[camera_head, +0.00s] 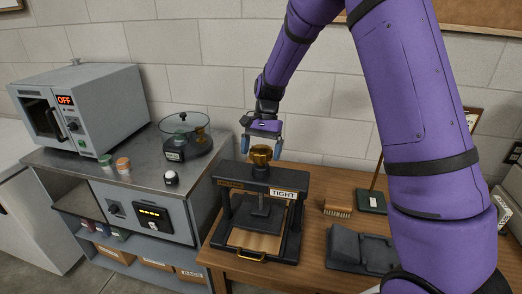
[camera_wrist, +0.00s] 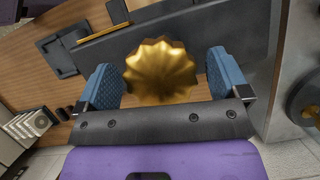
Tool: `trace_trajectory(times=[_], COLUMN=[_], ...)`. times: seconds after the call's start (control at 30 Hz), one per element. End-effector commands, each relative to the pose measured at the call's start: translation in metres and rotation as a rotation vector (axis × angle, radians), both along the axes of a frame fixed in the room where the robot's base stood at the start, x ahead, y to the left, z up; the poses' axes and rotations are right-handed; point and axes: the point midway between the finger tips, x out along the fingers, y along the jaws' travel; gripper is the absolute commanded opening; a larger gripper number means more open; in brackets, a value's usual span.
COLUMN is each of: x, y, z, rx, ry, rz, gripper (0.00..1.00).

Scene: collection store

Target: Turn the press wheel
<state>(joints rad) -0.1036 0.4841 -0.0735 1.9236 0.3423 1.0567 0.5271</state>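The press (camera_head: 290,215) is a dark frame on the wooden table, with a gold lobed wheel (camera_head: 261,155) on top. A white label reading TIGHT (camera_head: 283,193) is on its crossbeam; a brown label at the left is hard to read. My gripper (camera_head: 260,147) points down at the wheel from above. In the wrist view the wheel (camera_wrist: 160,72) lies between the two blue fingers of my gripper (camera_wrist: 163,78). The fingers are open, with a narrow gap on the right; on the left I cannot tell whether there is contact.
A brush (camera_head: 338,208) and a dark tray (camera_head: 362,250) lie right of the press. To the left, a metal bench (camera_head: 135,165) holds an oven (camera_head: 85,108) showing OFF, a clear-lidded round device (camera_head: 184,137) and small jars. The wall is close behind.

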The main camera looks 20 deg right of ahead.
Motion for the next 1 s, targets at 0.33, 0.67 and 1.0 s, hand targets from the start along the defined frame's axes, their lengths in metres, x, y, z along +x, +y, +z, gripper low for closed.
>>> trace_trajectory(times=[0.33,0.67,1.0], x=[0.006,0.024,0.031], y=[-0.005,-0.021,-0.027], z=[0.019,0.075,0.099], rx=[0.000,0.000,0.000], ry=[-0.002,-0.003,0.001], rz=[-0.002,0.000,-0.001], gripper=[0.94,0.94,0.94])
